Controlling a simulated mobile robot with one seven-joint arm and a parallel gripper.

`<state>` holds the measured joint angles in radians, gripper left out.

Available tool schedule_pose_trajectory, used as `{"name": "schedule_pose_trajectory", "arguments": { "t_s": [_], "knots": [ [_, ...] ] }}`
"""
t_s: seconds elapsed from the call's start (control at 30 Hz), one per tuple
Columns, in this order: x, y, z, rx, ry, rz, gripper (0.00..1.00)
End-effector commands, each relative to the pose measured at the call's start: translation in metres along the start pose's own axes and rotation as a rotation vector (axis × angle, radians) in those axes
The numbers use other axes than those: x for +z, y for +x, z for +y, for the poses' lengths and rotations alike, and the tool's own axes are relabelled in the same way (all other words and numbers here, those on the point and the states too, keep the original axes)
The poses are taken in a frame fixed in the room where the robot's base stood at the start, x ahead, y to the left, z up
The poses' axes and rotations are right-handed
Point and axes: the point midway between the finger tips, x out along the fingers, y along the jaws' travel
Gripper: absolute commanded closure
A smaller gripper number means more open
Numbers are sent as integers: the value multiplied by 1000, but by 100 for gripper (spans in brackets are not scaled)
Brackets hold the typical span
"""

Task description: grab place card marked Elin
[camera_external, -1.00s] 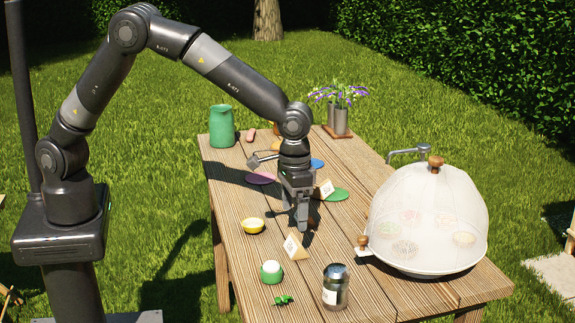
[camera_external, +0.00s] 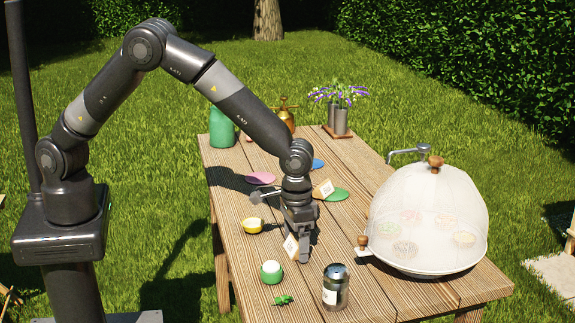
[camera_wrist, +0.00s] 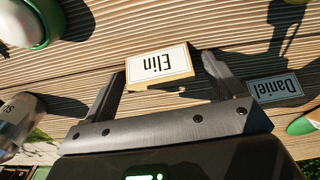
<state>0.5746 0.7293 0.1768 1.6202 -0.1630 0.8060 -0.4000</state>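The place card marked Elin (camera_wrist: 160,65) is a small white card on a wooden block. It reads upside down in the wrist view. In the external view it stands on the table (camera_external: 235,205) near the front, partly hidden by my gripper (camera_external: 302,245). In the wrist view my gripper (camera_wrist: 162,66) is open, with one finger on each side of the Elin card and the card at fingertip level. A narrow gap shows at the right finger; contact at the left is hard to tell.
A second card marked Daniel (camera_wrist: 275,88) lies right of my right finger. A mesh dome (camera_external: 430,215) fills the table's right side.

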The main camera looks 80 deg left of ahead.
Motion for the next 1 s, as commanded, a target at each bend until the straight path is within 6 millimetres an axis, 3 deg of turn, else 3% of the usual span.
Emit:
{"name": "schedule_pose_trajectory", "arguments": {
  "t_s": [0.53,0.83,1.0],
  "knots": [
    [0,0,0,0,0,0,59],
    [0,-3,0,1,0,1,59],
    [0,-18,0,2,0,2,59]
  ]
}}
